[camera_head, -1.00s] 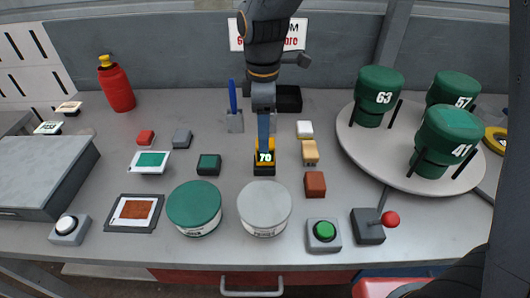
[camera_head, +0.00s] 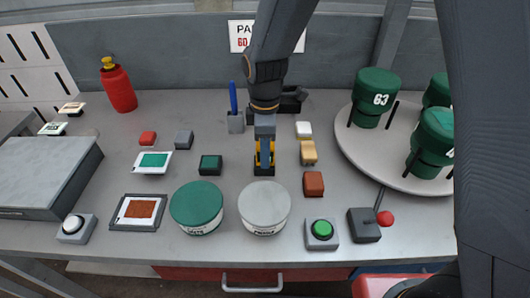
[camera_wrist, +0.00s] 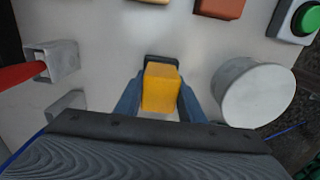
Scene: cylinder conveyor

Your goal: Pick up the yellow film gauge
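The yellow film gauge (camera_head: 258,168) has a black base and stands upright on the grey table, behind the white-lidded round tin. My gripper (camera_head: 265,156) points down over it and hides much of its middle in the head view. In the wrist view, the gauge's yellow body (camera_wrist: 161,92) lies between the two blue fingers of my gripper (camera_wrist: 161,98), one finger on each side. Any gap between fingers and gauge is too small to judge, so I cannot tell whether they grip it. The gauge's number display is hidden now.
The white-lidded tin (camera_head: 264,205) stands just in front, with a green-lidded tin (camera_head: 197,205) left of it. A dark green block (camera_head: 210,164) is to the left. A tan block (camera_head: 308,152) and brown block (camera_head: 313,183) are to the right. A blue-handled item (camera_head: 235,121) stands behind.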

